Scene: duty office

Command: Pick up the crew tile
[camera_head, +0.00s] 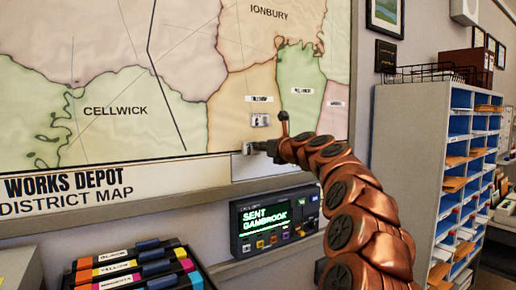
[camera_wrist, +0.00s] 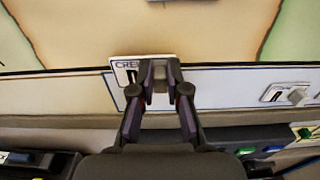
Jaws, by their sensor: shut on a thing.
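The crew tile (camera_wrist: 124,76) is a small white plate with dark lettering that starts "CRE". It lies flat against the lower edge of the map or is very close to it; I cannot tell if it touches. My gripper (camera_wrist: 159,84) is shut on the tile, and its fingers cover the tile's middle and right part. In the head view my gripper (camera_head: 257,147) is at the map's bottom edge, with the pale tile (camera_head: 247,148) at its tip.
The district map (camera_head: 110,60) fills the wall. Another small plate (camera_head: 261,120) sits on it above my gripper. A console (camera_head: 275,222) below reads "SENT GAMBROOK". A mail-slot cabinet (camera_head: 410,150) stands at right.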

